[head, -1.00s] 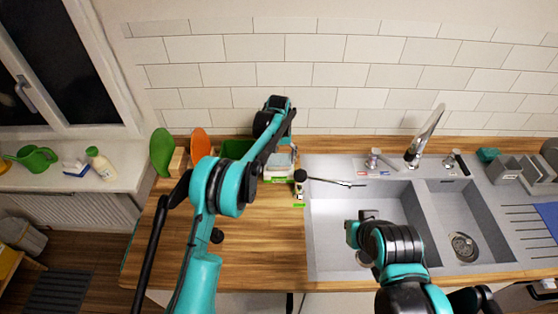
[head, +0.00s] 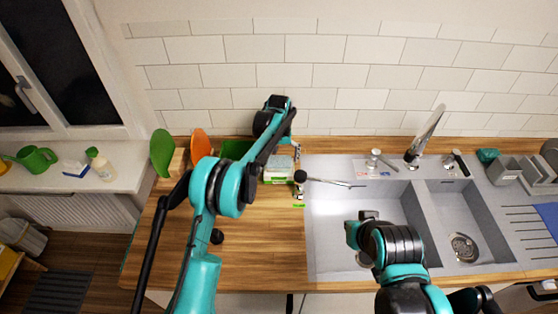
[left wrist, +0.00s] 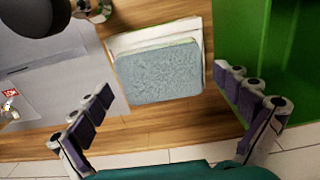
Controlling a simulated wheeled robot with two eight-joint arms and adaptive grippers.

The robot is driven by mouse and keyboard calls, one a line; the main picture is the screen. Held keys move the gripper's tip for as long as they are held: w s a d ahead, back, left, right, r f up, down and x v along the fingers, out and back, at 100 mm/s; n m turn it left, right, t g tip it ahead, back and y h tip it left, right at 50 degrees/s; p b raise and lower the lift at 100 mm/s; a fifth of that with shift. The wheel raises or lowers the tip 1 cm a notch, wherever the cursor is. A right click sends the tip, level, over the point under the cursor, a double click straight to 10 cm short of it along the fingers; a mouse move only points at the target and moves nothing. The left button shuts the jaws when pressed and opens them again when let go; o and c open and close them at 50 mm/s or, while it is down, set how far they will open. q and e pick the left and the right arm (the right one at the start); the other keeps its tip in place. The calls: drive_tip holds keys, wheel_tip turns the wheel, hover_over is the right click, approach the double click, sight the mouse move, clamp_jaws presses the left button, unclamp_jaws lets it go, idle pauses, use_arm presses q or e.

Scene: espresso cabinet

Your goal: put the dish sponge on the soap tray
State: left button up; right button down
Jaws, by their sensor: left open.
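The dish sponge (left wrist: 158,73) is a pale blue-grey block in the left wrist view. It lies over the white soap tray (left wrist: 197,28), whose rim shows at the far and right sides. In the head view, the sponge and tray (head: 279,172) sit on the wooden counter just left of the sink. My left gripper (left wrist: 164,84) is open above the sponge, with one finger on each side and a gap to both. In the head view, its arm hides part of this area.
A green box (left wrist: 262,60) stands close beside the tray, near one finger. The sink (head: 335,255) and tap (head: 413,156) are to the right. The front counter is mostly clear.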

sight(279, 161)
use_arm(q)
wheel_tip(279, 161, up, 11)
drive_tip(key=p, duration=0.1)
drive_tip(key=s+a+r+t, duration=0.3)
drive_tip(key=s+a+r, duration=0.8)
drive_tip(key=s+r, duration=0.4)
drive_tip(key=s+a+f+t, duration=0.1)
drive_tip(key=s+a+f, duration=0.1)
drive_tip(key=s, duration=0.5)
drive_tip(key=s+a+f+t, duration=0.1)
drive_tip(key=s+a+f, duration=0.1)
drive_tip(key=s, duration=0.5)
drive_tip(key=s+a+f+t, duration=0.2)
drive_tip(key=s+f, duration=0.2)
drive_tip(key=s, duration=0.3)
drive_tip(key=shift+s+a+f, duration=0.2)
drive_tip(key=shift+s+a, duration=0.2)
drive_tip(key=shift+f, duration=0.15)
wheel_tip(279, 161, down, 14)
drive_tip(key=b, duration=1.4)
